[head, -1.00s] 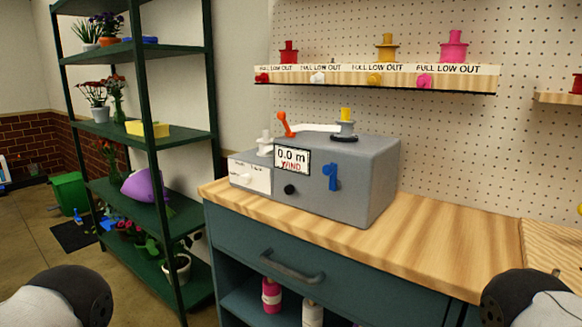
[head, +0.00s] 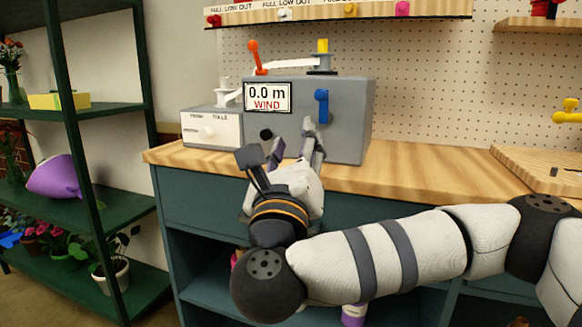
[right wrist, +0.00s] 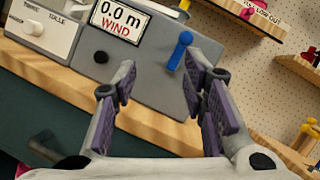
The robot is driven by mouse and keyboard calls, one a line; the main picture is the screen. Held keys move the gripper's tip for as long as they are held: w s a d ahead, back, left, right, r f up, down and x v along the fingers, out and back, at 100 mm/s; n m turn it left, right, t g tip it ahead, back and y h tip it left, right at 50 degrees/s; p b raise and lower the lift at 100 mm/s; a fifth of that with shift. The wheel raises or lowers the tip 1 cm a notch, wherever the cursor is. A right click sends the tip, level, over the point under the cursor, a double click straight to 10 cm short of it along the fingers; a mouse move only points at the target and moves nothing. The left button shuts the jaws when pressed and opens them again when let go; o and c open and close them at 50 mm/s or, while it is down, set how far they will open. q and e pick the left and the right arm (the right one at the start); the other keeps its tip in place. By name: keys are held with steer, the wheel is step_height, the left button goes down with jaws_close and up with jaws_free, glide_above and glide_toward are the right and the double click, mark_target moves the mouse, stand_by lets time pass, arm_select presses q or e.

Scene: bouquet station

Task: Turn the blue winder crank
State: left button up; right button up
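The box display (head: 267,97) reads 0.0 m and WIND. My right gripper (head: 294,142) is in front of the box, below and left of the crank. In the right wrist view the purple-padded fingers (right wrist: 160,98) are spread apart with nothing between them, and the crank is beyond them, untouched. My left gripper is not in view.
An orange lever (head: 256,57) and a yellow-topped spool (head: 322,57) stand on the box. A white unit (head: 212,129) adjoins its left side. A green shelf (head: 85,135) stands at left.

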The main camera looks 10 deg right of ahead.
mark_target(320, 98)
steer(key=w+d+r+m, duration=0.1)
steer(key=w+d+r, duration=0.1)
steer(key=w, duration=0.1)
steer(key=w+d+r+m+h+p, duration=0.1)
steer(key=w+d+r, duration=0.1)
steer(key=w+d, duration=0.1)
steer(key=w+d+r+h, duration=0.1)
steer(key=w+d+r, duration=0.1)
steer(key=w, duration=0.1)
steer(key=shift+w+d+r+m+g, duration=0.25)
steer(key=shift+w+r+m+g, duration=0.05)
steer(key=shift+w+m+g, duration=0.1)
steer(key=shift+c, duration=0.3)
jaws_close()
